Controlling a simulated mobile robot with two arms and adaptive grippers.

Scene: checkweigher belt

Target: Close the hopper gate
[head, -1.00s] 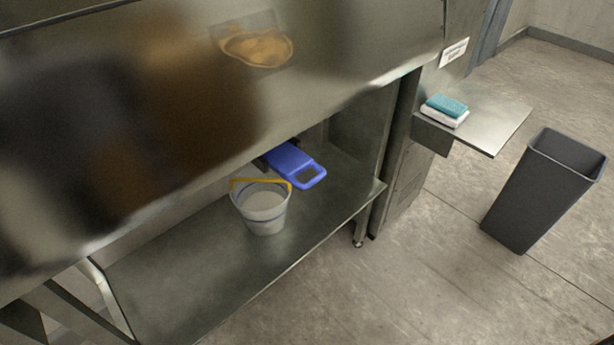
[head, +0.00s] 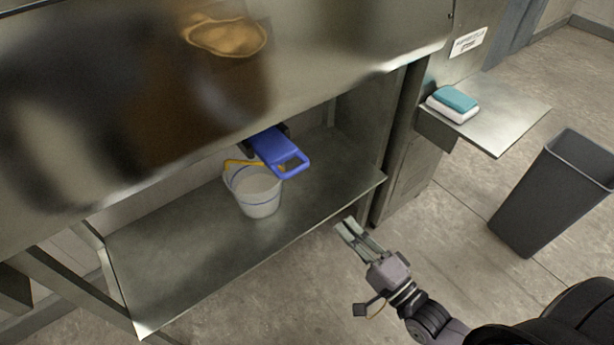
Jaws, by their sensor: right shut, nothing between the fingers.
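The blue hopper gate (head: 277,150), a flat slide with a loop handle at its near end, sticks out from under the steel hopper (head: 300,75). Its far end is hidden under the hopper. My right gripper (head: 350,228) is in front of the lower shelf's right end, below and to the right of the gate's handle, and apart from it. Its fingers are together with nothing between them. My left gripper is not in the head view.
A white bucket (head: 259,196) with a yellow handle stands on the lower steel shelf (head: 180,250), under the gate. A side shelf (head: 510,112) at right holds a teal-and-white sponge-like block (head: 453,103). A dark bin (head: 553,195) stands on the floor at right.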

